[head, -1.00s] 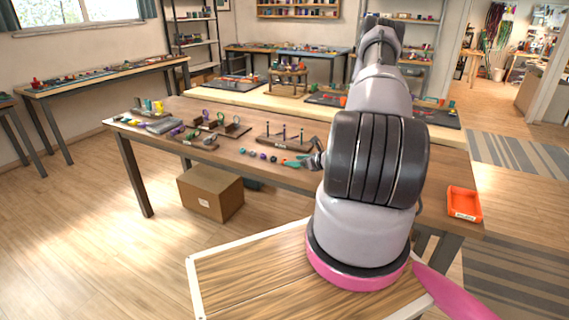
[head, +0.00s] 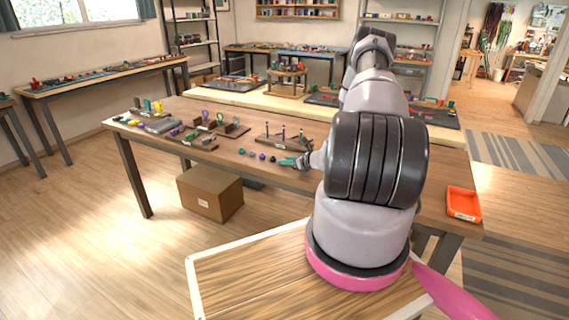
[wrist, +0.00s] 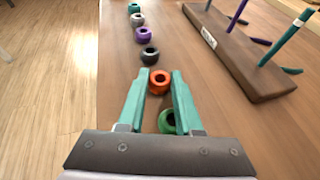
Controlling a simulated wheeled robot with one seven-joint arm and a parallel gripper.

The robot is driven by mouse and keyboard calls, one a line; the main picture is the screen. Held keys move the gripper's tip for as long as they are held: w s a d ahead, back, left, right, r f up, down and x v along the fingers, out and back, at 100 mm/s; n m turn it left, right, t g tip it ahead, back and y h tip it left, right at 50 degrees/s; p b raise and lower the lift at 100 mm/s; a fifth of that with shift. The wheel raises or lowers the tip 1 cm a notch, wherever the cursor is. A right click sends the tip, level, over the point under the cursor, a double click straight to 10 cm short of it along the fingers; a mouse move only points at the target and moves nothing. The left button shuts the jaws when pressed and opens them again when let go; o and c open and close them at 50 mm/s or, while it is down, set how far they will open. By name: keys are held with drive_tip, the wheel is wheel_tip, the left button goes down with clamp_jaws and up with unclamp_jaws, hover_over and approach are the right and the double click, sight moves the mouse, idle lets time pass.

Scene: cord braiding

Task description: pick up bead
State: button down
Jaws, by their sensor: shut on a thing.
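A row of beads lies along the near edge of the workbench. In the wrist view I see an orange bead (wrist: 160,82) between the tips of my teal gripper (wrist: 160,76), with a finger against each side. My gripper is shut on it. Whether the bead is clear of the bench I cannot tell. A green bead (wrist: 168,122) lies closer to the palm, partly hidden by the right finger. Beyond the tips are a black bead (wrist: 150,55) and a purple bead (wrist: 143,35). In the head view my gripper (head: 288,161) is low at the bench's near edge and hides the orange bead.
A wooden stand with upright pegs (wrist: 240,60) is to the right of the row; it also shows in the head view (head: 283,143). A grey bead (wrist: 137,19) and a teal bead (wrist: 134,8) lie farther along. An orange tray (head: 463,203) sits at the bench's right end.

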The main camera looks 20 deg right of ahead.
drive_tip(key=shift+r, duration=0.15)
wheel_tip(320, 180, up, 10)
idle(0.4)
idle(0.4)
